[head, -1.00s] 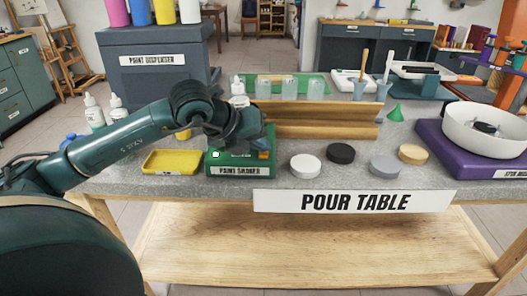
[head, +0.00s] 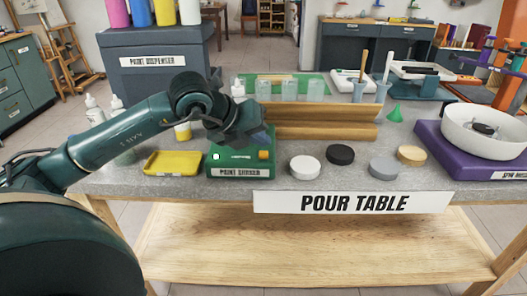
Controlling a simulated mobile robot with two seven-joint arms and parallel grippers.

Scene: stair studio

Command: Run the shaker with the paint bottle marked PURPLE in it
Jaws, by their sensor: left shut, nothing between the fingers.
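The green paint shaker (head: 227,164) stands at the table's front edge, its label facing me. A round white spot shows at the left of its top and an orange part (head: 263,155) at the right. My left gripper (head: 240,133) is shut and empty, just above and behind the shaker's top. It hides the rear of the shaker, so I cannot tell whether a bottle is in it. A white bottle with a yellow band (head: 183,131) stands behind my left forearm, partly hidden. I can read no PURPLE mark on any bottle. My right gripper is not in view.
A yellow tray (head: 172,163) lies left of the shaker. White, black, grey and tan discs (head: 305,167) lie to its right. A wooden channel (head: 320,122) and clear cups are behind. The purple spin machine (head: 455,160) is at right. White bottles (head: 93,112) stand at left.

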